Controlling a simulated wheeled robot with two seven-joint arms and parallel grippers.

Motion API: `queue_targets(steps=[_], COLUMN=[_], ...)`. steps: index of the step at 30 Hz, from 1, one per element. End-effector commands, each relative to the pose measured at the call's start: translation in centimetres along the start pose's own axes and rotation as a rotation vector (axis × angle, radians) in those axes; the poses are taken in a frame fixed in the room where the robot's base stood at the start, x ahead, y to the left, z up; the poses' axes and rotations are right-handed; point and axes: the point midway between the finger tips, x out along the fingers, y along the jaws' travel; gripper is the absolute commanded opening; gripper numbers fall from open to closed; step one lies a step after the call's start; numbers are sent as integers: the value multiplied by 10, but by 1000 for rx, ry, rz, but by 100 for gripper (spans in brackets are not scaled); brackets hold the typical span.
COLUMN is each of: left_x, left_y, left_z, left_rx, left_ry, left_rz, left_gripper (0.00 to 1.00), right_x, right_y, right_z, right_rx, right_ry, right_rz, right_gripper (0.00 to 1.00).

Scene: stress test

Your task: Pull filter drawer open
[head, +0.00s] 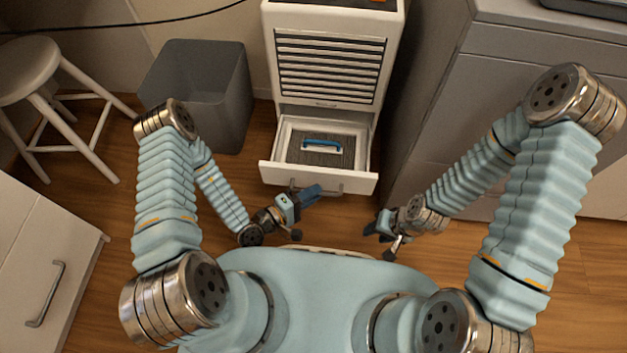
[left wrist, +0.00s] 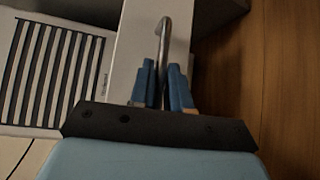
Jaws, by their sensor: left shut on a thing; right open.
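The white filter drawer (head: 275,174) stands pulled out from the bottom of a white cabinet (head: 270,75) in the head view. Inside it lies a grey ribbed filter (head: 340,157) with a blue and white handle (head: 322,145). My left gripper (head: 312,192) is at the drawer front. In the left wrist view its blue fingers (left wrist: 163,85) are shut on the metal drawer handle (left wrist: 163,38), one on each side. Part of the handle is hidden by the fingers. My right gripper (head: 374,226) is open and empty, below and right of the drawer, apart from it.
A grey bin (head: 205,90) stands left of the cabinet, with a white stool (head: 35,75) farther left. Grey cupboards (head: 470,110) stand to the right. A low cabinet with a handle (head: 45,293) is at the lower left. Bare wooden floor shows around the drawer.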

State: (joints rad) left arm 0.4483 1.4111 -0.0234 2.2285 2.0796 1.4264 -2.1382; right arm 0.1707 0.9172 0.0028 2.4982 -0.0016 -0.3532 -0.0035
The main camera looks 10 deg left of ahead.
Motion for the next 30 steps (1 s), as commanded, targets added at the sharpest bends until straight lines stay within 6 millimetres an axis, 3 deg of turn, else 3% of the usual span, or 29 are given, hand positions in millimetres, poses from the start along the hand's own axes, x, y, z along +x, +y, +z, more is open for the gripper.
queue_targets(steps=[13, 14, 18, 30], left_x=[-3, -3, -3, -4], left_y=[-2, -1, -1, -1], left_z=[3, 3, 3, 3], left_rx=[0, 0, 0, 0], left_ry=[-1, -1, -1, 0], left_rz=[-1, -1, -1, -1], left_gripper=[0, 18, 38, 38], right_x=[-1, -1, -1, -1], right_y=[0, 0, 0, 0], right_z=[0, 0, 0, 0], right_rx=[0, 0, 0, 0], right_ry=[1, 0, 1, 1], right_rz=[1, 1, 1, 0], right_gripper=[43, 43, 43, 43])
